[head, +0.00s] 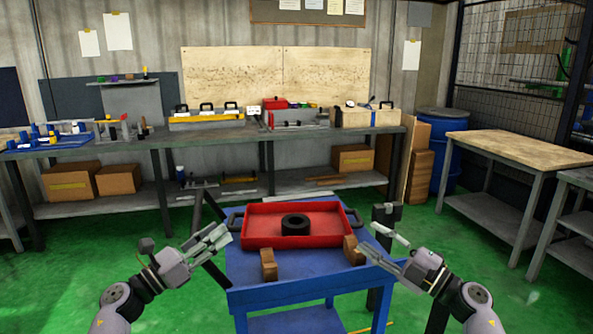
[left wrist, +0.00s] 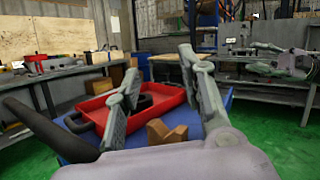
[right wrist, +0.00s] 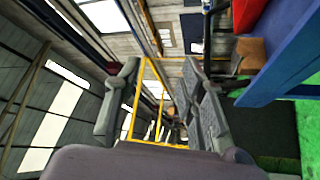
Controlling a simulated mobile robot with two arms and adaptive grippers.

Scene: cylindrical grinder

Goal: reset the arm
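My left gripper (head: 212,241) is at the left of the blue cart, beside the red tray, with its fingers apart and nothing between them. Its two fingers also show spread in the left wrist view (left wrist: 165,90). My right gripper (head: 383,246) is at the right of the cart, near the right wooden block, also spread and empty. In the right wrist view its fingers (right wrist: 158,100) stand apart and point toward the ceiling and far wall. Both arms are raised from the bottom edge of the head view.
A blue cart (head: 300,291) stands in front of me. It carries a red tray (head: 268,240) holding a black ring (head: 296,224), and wooden blocks (head: 268,265) (head: 354,250). A long workbench (head: 220,135) is behind it. A wood-topped table (head: 520,148) stands right. Green floor is open left.

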